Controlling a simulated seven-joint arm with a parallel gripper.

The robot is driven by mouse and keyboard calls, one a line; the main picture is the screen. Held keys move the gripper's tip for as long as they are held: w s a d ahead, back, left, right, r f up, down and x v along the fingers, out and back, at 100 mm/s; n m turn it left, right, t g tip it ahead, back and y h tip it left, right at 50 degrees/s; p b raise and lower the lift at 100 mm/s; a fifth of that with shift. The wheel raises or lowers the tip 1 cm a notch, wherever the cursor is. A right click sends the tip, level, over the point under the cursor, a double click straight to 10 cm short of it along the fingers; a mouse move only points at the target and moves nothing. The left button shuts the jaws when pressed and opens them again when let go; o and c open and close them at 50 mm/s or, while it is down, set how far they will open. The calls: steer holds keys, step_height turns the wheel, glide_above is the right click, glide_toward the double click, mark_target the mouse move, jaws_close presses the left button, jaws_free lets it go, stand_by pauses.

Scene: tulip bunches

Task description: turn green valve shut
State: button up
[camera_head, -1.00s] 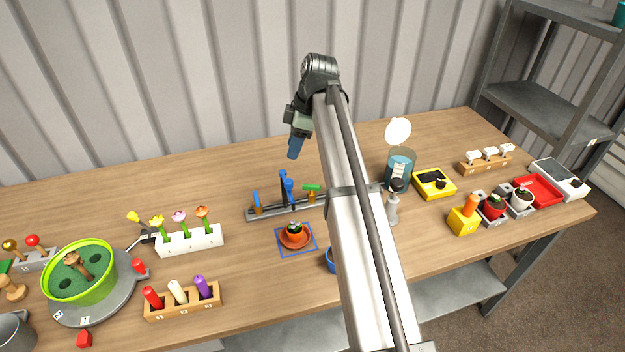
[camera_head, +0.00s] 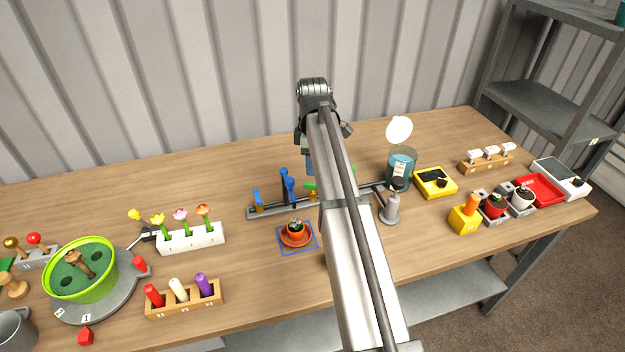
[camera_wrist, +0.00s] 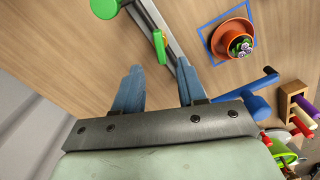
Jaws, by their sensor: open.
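A green valve handle (camera_head: 310,187) sits on the grey rail (camera_head: 268,209) at mid-table, partly covered by my arm. In the wrist view a green lever (camera_wrist: 159,47) lies just beyond and between my fingertips, apart from them. A round green knob (camera_wrist: 104,8) shows at the top left of that view, on the same rail. My gripper (camera_wrist: 158,78) is open and empty, its two blue fingers spread above the rail. In the head view my arm hides most of the gripper.
Blue handles (camera_head: 290,190) stand on the rail left of the green one. A potted plant on an orange saucer (camera_head: 296,239) sits in front, on a blue square.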

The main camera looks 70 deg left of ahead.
mark_target(312, 183)
step_height(312, 183, down, 7)
steer(key=shift+r, duration=0.1)
stand_by(0.3)
steer(key=shift+c, duration=0.2)
jaws_close()
